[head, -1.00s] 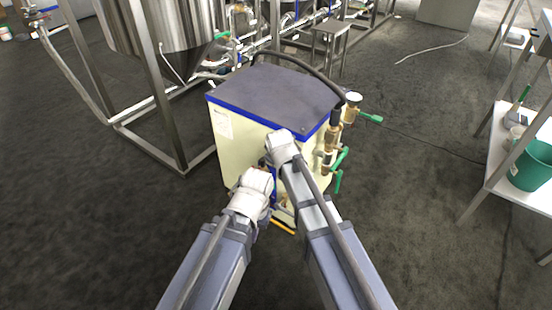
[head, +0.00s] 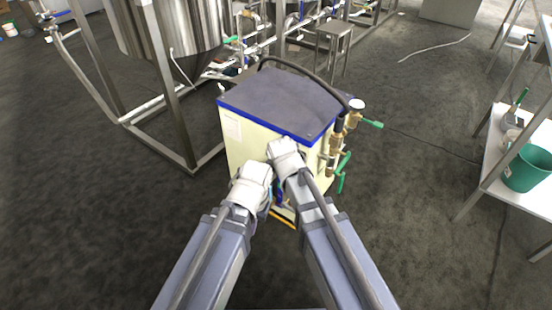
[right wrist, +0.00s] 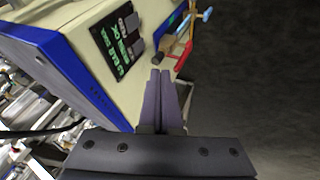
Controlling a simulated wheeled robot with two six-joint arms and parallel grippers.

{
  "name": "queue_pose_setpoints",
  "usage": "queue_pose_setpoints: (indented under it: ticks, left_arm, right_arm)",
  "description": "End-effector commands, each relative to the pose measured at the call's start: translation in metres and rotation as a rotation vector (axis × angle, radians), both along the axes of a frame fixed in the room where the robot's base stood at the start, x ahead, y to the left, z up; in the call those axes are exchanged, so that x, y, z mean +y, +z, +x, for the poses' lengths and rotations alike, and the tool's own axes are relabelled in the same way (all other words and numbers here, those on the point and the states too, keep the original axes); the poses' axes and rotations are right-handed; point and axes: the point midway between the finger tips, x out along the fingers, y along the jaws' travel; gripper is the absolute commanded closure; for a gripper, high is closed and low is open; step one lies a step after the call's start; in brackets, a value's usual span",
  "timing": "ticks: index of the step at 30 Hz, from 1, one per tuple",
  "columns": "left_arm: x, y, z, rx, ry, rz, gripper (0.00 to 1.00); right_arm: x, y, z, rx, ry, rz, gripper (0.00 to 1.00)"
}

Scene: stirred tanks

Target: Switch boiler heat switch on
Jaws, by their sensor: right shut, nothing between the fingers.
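The boiler is a cream box with a dark top (head: 285,100) and blue edging, in the middle of the head view. In the right wrist view its cream front carries a dark panel (right wrist: 116,42) with green markings and grey switches (right wrist: 133,23). Which one is the heat switch, and its position, I cannot tell. My right gripper (right wrist: 160,73) is shut and empty, its tips just below the panel in the picture; contact is unclear. In the head view my left wrist (head: 252,180) is at the boiler's front; its fingertips are hidden.
Brass valves with green handles (head: 343,160) stick out from the boiler's right side. A red handle (right wrist: 184,53) lies close to my right fingertips. A steel tank (head: 180,30) stands behind left. A shelf with a green bucket (head: 527,168) stands right, with open floor between.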

Motion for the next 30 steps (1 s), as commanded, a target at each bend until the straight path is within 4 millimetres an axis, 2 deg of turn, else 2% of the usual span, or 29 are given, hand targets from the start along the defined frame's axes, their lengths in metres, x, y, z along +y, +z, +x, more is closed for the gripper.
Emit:
queue_pose_setpoints:
  ticks: [1, 5, 15, 21, 30]
  left_arm:
    - [0.0, 0.01, 0.0, 0.0, 0.001, 0.001, 1.0]
    - [0.0, 0.014, 0.0, 0.0, 0.003, 0.002, 1.0]
    - [0.0, 0.011, 0.0, 0.0, 0.003, 0.002, 1.0]
    - [0.0, -0.004, 0.0, 0.0, 0.001, 0.0, 1.0]
    - [0.0, -0.003, 0.0, 0.0, 0.0, 0.0, 1.0]
  right_arm:
    - [-0.001, 0.01, -0.004, 0.0, 0.0, 0.0, 1.0]
    - [-0.002, 0.014, -0.007, 0.001, -0.001, 0.0, 1.0]
    - [-0.002, 0.011, -0.007, 0.001, -0.001, 0.0, 1.0]
    - [0.0, -0.004, -0.011, 0.001, 0.0, -0.001, 1.0]
    - [0.0, -0.003, -0.01, 0.001, -0.001, 0.0, 1.0]
